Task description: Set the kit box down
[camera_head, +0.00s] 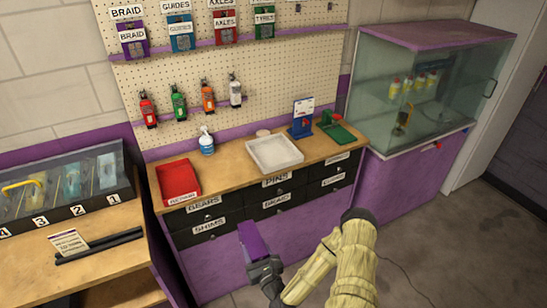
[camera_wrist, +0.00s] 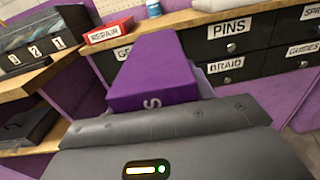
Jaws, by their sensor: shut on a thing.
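The kit box, a purple block, is in my gripper (camera_head: 263,268) in front of the drawer cabinet, below counter height. In the head view the purple box (camera_head: 252,240) points up and away from me, apart from the drawer fronts. In the wrist view the box (camera_wrist: 155,72) fills the upper middle, with a pale letter like an S on its near face. My gripper is shut on its near end; the fingertips are mostly hidden behind my gripper's dark body.
The wooden counter (camera_head: 230,172) holds a red REPAIR tray (camera_head: 180,182), a white tray (camera_head: 274,153), a spray bottle and a green tool. Labelled drawers (camera_head: 205,217) lie below. A low bench with a clear-lidded case (camera_head: 65,187) stands left, a glass cabinet (camera_head: 425,85) right.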

